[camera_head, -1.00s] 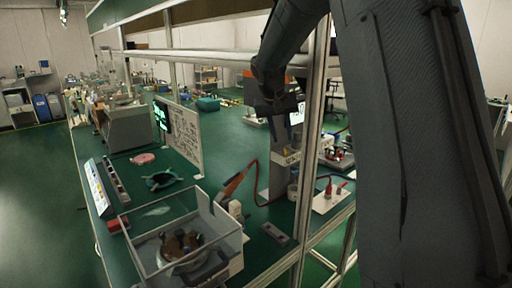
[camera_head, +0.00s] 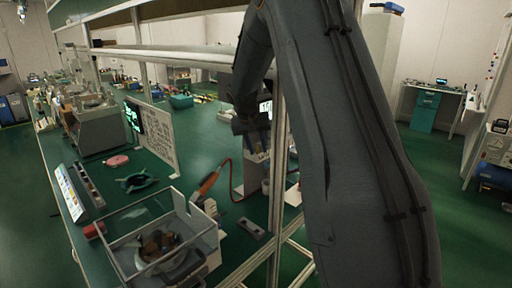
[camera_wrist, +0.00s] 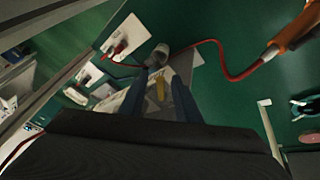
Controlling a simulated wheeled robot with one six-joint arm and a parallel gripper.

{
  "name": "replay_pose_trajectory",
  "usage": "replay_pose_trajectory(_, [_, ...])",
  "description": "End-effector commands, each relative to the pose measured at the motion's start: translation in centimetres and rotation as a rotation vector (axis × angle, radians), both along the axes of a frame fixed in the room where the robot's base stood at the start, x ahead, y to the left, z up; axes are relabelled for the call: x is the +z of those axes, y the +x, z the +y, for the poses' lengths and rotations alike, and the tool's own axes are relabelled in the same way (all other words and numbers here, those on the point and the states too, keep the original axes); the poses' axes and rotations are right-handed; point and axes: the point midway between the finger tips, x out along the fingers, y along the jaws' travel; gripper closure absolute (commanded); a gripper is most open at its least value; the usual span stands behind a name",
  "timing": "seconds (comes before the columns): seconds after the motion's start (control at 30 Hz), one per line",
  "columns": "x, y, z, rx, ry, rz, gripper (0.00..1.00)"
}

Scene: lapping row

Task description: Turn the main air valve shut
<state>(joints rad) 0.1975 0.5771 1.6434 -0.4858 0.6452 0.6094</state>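My gripper (camera_head: 250,130) hangs in front of the grey post at the right side of the green bench in the head view. In the wrist view its two dark fingers (camera_wrist: 161,92) stand apart, with a small yellow piece (camera_wrist: 160,88) showing between them. I cannot tell whether they touch it, or whether it is a valve handle. A red fitting (camera_wrist: 118,49) sits on a white plate left of the fingers. A red hose (camera_wrist: 222,60) runs from near the fingertips to an orange-handled tool (camera_wrist: 292,30). No part is clearly recognisable as the main air valve.
A clear-walled box (camera_head: 165,240) stands at the front of the bench (camera_head: 150,200). A metal frame upright (camera_head: 276,190) stands close beside my arm. A white notice board (camera_head: 160,138) is farther back. Open green floor (camera_head: 450,210) lies to the right.

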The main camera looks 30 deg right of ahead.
Motion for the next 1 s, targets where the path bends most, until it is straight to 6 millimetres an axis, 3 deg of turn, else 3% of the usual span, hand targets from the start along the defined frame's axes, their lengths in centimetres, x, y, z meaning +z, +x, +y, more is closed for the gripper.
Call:
replay_pose_trajectory(0.17, [-0.01, -0.01, -0.04, 0.0, 0.0, 0.0, 0.7])
replay_pose_trajectory(0.33, [-0.01, -0.02, -0.06, -0.001, 0.0, 0.0, 0.99])
replay_pose_trajectory(0.37, [0.0, -0.03, -0.07, -0.001, -0.001, 0.0, 1.0])
replay_pose_trajectory(1.0, [-0.02, -0.38, -1.0, 0.132, 0.0, 0.001, 1.0])
